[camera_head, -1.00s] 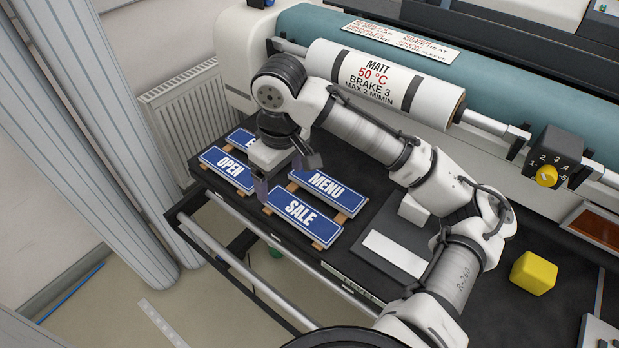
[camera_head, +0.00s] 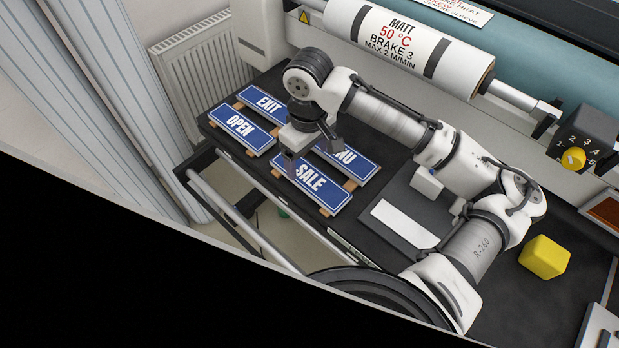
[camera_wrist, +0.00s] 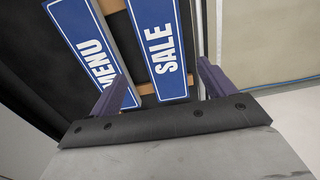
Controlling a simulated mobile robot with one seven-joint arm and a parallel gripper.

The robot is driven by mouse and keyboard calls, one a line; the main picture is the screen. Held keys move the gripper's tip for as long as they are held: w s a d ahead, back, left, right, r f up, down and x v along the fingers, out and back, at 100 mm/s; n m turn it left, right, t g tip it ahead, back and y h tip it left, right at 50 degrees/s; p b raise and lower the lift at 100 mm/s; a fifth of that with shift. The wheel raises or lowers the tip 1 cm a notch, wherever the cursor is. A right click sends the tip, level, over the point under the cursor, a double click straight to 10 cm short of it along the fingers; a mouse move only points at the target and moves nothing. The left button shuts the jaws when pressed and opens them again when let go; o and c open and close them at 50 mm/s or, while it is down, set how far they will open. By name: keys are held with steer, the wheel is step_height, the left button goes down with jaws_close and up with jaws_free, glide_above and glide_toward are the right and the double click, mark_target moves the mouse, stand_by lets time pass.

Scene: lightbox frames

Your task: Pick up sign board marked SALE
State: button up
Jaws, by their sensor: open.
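The SALE sign board (camera_head: 318,192) is blue with white letters and lies on wooden strips on the dark table. It also shows in the wrist view (camera_wrist: 158,60), just ahead of my open fingers. My gripper (camera_head: 290,165) is at the left end of the SALE board in the head view and partly hides that end. In the wrist view my gripper (camera_wrist: 160,92) is open, with the near end of the SALE board between its two fingers. The left finger overlaps the lower end of the MENU board (camera_wrist: 85,45). I cannot tell whether the fingers touch either board.
The MENU board (camera_head: 358,163) lies right behind the SALE board, on the same strips. The OPEN (camera_head: 240,127) and EXIT (camera_head: 268,104) boards lie to the left. A white plate (camera_head: 402,222) and a yellow block (camera_head: 545,257) are to the right. The table's front edge is close by.

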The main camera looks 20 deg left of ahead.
steer(key=f+b, duration=0.4)
steer(key=f, duration=0.1)
steer(key=shift+s+a, duration=0.2)
steer(key=shift+s, duration=0.1)
steer(key=c, duration=1.1)
